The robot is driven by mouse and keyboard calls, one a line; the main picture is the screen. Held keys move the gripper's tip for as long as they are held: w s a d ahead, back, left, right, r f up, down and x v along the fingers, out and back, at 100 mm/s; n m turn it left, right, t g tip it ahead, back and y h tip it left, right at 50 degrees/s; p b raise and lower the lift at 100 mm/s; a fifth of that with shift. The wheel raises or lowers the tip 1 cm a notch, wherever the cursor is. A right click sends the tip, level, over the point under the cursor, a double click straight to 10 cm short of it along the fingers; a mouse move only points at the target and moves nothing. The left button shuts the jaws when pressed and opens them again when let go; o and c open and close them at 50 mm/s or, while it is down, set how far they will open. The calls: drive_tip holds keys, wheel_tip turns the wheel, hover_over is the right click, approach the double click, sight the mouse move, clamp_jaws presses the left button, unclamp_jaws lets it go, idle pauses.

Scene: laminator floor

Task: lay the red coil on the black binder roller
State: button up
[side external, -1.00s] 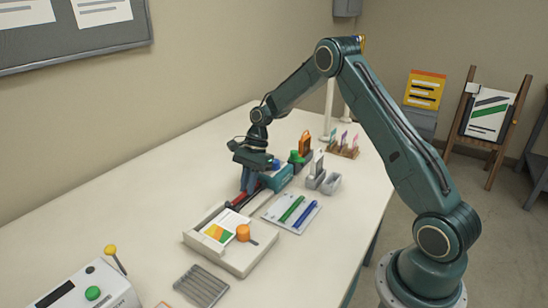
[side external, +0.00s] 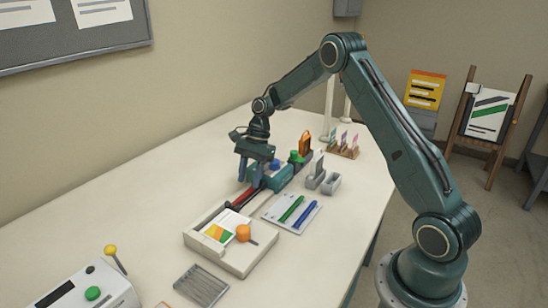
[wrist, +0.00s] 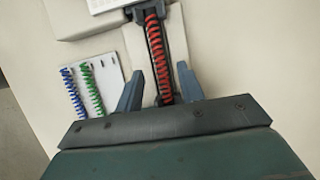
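The red coil (wrist: 157,52) lies lengthwise along the dark binder roller (wrist: 169,72) in the wrist view, and its near end sits between my fingers. My gripper (wrist: 160,86) is open, with a finger on each side of the coil and a gap to both. In the side view my gripper (side external: 250,171) is just above the far part of the red coil (side external: 242,197). Dark roller shows beside the coil; its near end is hidden by my gripper.
A green coil (side external: 291,209) and a blue coil (side external: 306,215) lie on a white card to the right. A cream tray with an orange knob (side external: 243,233) is in front. A teal block (side external: 277,177) stands behind the coil.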

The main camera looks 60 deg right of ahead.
drive_tip(key=v, duration=1.1)
drive_tip(key=shift+r, duration=0.1)
drive_tip(key=s+a+r+n+t+h, duration=0.2)
drive_tip(key=s+a+r+n+t, duration=0.1)
drive_tip(key=s+a+r+n, duration=0.8)
drive_tip(key=s+a+n+t+h, duration=0.2)
drive_tip(key=s+n, duration=0.5)
drive_tip(key=s, duration=1.3)
drive_tip(key=shift+s+a+r+t, duration=0.15)
drive_tip(key=shift+s+a+t, duration=0.2)
drive_tip(key=shift+a, duration=0.45)
drive_tip(key=shift+o, duration=0.4)
